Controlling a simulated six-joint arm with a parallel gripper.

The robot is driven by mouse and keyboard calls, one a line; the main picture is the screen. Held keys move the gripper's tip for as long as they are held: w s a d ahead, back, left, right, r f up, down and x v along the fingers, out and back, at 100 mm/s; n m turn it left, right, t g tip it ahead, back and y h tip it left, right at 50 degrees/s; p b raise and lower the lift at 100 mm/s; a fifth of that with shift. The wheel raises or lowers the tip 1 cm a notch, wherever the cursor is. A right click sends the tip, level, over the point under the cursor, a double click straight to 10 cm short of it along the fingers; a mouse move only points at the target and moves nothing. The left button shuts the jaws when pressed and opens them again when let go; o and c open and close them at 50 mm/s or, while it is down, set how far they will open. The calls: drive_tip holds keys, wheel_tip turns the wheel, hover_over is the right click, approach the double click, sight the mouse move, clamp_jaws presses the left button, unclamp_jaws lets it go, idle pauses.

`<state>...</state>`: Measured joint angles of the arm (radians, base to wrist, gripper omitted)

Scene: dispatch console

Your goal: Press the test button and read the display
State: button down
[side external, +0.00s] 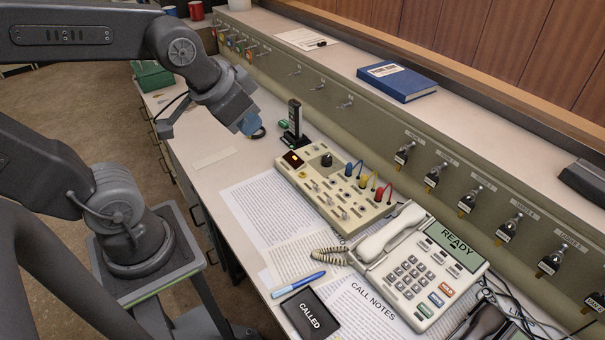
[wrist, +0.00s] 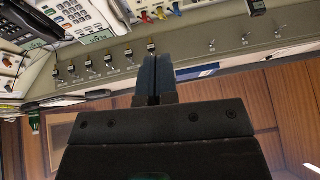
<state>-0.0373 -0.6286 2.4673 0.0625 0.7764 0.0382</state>
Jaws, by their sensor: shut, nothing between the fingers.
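I cannot make out which control is the test button. The cream desk phone (side external: 408,275) has a green display (side external: 452,246) reading "READY"; the phone also shows upside down in the wrist view (wrist: 68,14). My gripper (side external: 250,124) is above the desk, left of and apart from the panel. Its blue fingers are shut and empty in the wrist view (wrist: 154,80).
A blue book (side external: 397,81) lies on the ledge. A row of key switches (side external: 468,200) lines the ledge face.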

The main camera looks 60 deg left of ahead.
drive_tip(key=w+a+f+m+y, duration=0.1)
drive_tip(key=w+a+f, duration=0.25)
drive_tip(key=w, duration=0.45)
drive_tip(key=m+t, duration=0.3)
drive_tip(key=m, duration=0.3)
hover_over(303, 175)
wheel_tip(303, 175, down, 16)
drive_tip(key=shift+h, duration=0.4)
drive_tip(key=shift+d+f, duration=0.1)
drive_tip(key=shift+f, duration=4.35)
drive_tip(key=shift+f, duration=0.1)
drive_tip(key=shift+f, duration=0.3)
